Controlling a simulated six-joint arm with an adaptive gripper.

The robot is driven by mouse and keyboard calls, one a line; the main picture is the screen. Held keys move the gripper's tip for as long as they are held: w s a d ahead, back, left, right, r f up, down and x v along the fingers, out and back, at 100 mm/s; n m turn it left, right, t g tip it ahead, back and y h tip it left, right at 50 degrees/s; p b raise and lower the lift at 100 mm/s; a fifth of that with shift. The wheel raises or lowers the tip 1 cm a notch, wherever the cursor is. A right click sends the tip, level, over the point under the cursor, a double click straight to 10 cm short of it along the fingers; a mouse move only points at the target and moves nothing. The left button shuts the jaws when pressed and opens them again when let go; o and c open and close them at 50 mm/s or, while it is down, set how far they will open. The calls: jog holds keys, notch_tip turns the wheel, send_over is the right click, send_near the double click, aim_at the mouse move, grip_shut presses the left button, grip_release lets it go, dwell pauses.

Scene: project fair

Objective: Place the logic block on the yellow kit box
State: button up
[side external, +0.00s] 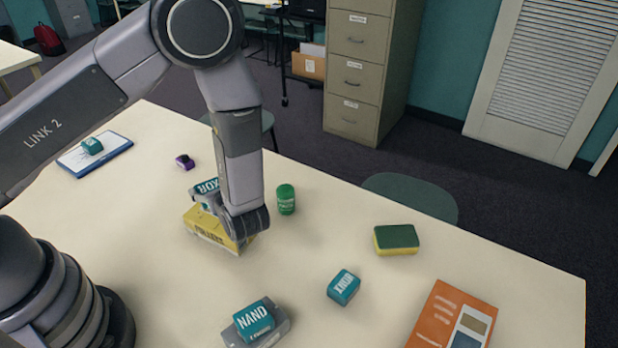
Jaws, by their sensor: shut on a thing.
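My gripper (218,204) is low over the yellow kit box (207,231), with my wrist hiding part of both. It is shut on a teal logic block (207,187) with white letters that seem to read XOR. The block is at the top of the box, towards its back left; I cannot tell whether it touches the box. The yellow box lies flat on the table, its right part hidden behind my wrist.
Other teal blocks are a NAND block (254,320) on a grey object, one at front centre (343,287), and one on a blue-edged board (92,146). A green jar (286,199), purple item (185,161), sponge (396,240) and orange box (446,318) stand apart.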

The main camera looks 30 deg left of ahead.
jog(key=shift+f, duration=2.8)
jog(key=shift+f, duration=0.1)
jog(key=o, duration=1.2)
jog(key=shift+c, duration=0.2)
